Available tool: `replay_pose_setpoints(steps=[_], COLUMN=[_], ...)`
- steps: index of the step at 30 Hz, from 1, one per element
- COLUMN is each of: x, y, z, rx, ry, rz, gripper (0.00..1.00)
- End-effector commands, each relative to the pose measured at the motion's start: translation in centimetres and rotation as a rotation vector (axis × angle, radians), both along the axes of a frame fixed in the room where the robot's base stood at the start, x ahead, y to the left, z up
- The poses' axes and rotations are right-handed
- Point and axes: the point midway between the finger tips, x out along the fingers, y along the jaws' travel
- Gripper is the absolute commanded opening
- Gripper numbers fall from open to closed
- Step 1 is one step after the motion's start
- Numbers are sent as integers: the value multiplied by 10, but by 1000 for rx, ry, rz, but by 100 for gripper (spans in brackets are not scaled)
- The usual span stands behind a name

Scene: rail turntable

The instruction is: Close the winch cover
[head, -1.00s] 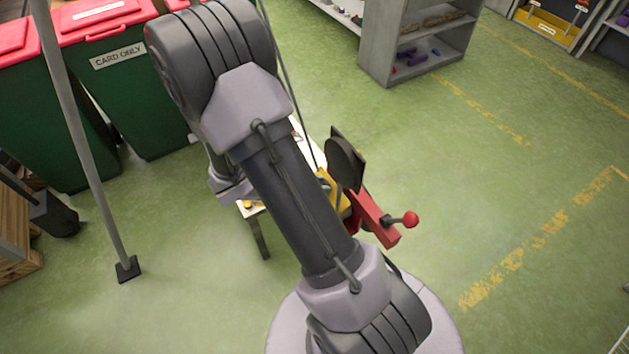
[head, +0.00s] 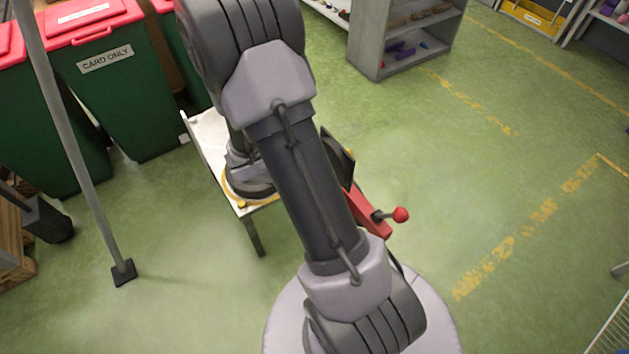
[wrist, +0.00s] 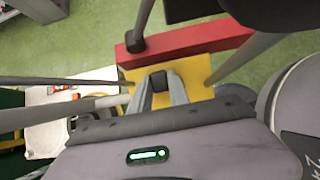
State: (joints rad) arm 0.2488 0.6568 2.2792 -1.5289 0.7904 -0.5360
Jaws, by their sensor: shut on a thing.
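The red winch arm (head: 369,213) with its red ball knob (head: 401,214) shows beside my arm in the head view. A dark square plate (head: 342,160) stands upright above it, partly behind my arm. In the wrist view a yellow plate (wrist: 205,68), which may be the winch cover, lies in front of a red bar (wrist: 222,36). My gripper (wrist: 159,82) is over the yellow plate. Its fingers are shut on a small dark piece there, perhaps the cover's handle. In the head view my gripper and the yellow plate are hidden behind my arm.
A white table (head: 208,135) stands left of my arm. Green bins with red lids (head: 110,75) stand at the back left, near a grey pole (head: 75,150). A grey shelf (head: 367,45) stands at the back. The green floor on the right is open.

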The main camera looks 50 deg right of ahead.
Motion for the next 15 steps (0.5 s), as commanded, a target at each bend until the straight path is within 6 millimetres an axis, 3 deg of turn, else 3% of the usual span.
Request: replay_pose_setpoints(steps=[1,4,15], x=[0,0,1], y=[0,0,4], z=[-1,0,6], rx=[1,0,-1], ry=[1,1,0], rz=[0,0,1], gripper=[28,44,44])
